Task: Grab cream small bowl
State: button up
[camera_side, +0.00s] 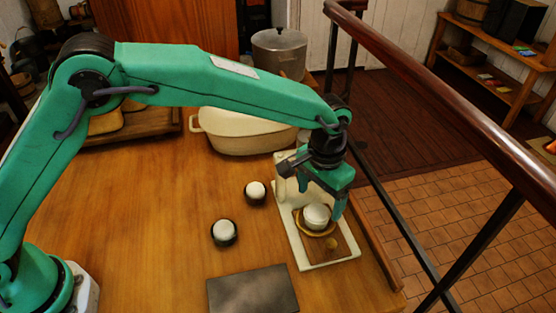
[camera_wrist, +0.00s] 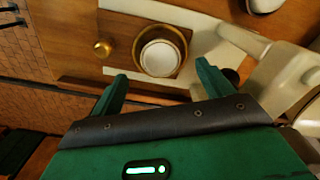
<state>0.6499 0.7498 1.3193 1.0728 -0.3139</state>
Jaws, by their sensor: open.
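The cream small bowl (camera_side: 316,215) sits inside a wider brown dish on a cream and wood board at the right side of the table. In the wrist view the bowl (camera_wrist: 160,58) shows just beyond the fingertips, ringed by the brown dish (camera_wrist: 183,40). My gripper (camera_side: 315,192) is over the board, close to the bowl, with its fingers apart. The wrist view shows my gripper (camera_wrist: 163,78) open and empty, one finger low on each side of the bowl. I cannot tell whether a finger touches it.
Two small dark cups with white contents, one nearer (camera_side: 224,232) and one farther (camera_side: 255,192), stand left of the board (camera_side: 303,262). A large cream pot (camera_side: 232,140) is behind. A dark slab (camera_side: 252,291) lies in front. A wooden railing (camera_side: 450,110) runs along the right.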

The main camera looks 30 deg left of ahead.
aim_at(317, 212)
jog(key=shift+f, duration=2.1)
jog(key=c, duration=1.1)
jog(key=shift+r, duration=0.1)
jog(key=shift+r, duration=0.4)
notch_tip(317, 212, up, 3)
jog(key=shift+r, duration=0.1)
jog(key=s+d+r, duration=0.1)
jog(key=s+r, duration=0.1)
jog(key=s, duration=0.1)
jog(key=s+d+r, duration=0.2)
jog(key=s, duration=0.2)
jog(key=s+d+r, duration=0.1)
jog(key=s+r, duration=0.2)
jog(key=s, duration=0.1)
jog(key=shift+d, duration=0.15)
